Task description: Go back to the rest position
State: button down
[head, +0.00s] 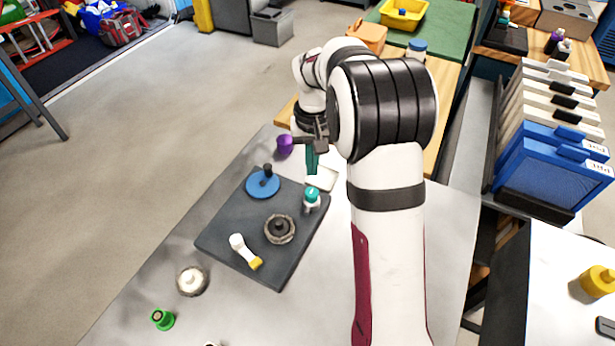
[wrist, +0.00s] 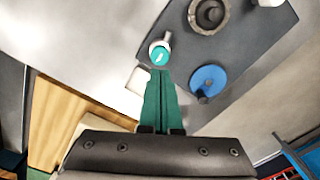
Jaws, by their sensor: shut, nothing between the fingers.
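My gripper (head: 311,172) has green fingers that are shut and empty. It points down over the far edge of the dark mat (head: 225,225). In the wrist view my gripper (wrist: 162,76) shows its fingers together, tips close to a teal-topped white piece (wrist: 160,54). That piece (head: 312,198) stands on the mat near its right corner; the fingers look apart from it. The mat also bears a blue disc with a dark knob (head: 260,188), a grey ring-shaped brush (head: 280,230) and a white piece with a yellow end (head: 242,250).
A purple cup (head: 284,145) and a white dish (head: 323,180) are near my gripper. A pale round brush (head: 192,281) and a green piece (head: 162,319) lie at the table's left front. Blue and white bins (head: 550,165) stand at right. The floor at left is open.

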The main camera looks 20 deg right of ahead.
jog(key=s+a+r+m+y, duration=0.1)
jog(key=s+a+r, duration=0.25)
jog(key=s, duration=0.45)
jog(key=s+a+r, duration=0.3)
jog(key=s+r, duration=0.2)
jog(key=s, duration=0.3)
jog(key=s+a+f, duration=0.1)
jog(key=s+a, duration=0.1)
jog(key=s, duration=0.5)
jog(key=s+a+m, duration=0.1)
jog(key=s, duration=0.6)
jog(key=shift+s+a+f+m+y, duration=0.3)
jog(key=shift+s+a+f+y, duration=0.05)
jog(key=shift+f+y, duration=0.05)
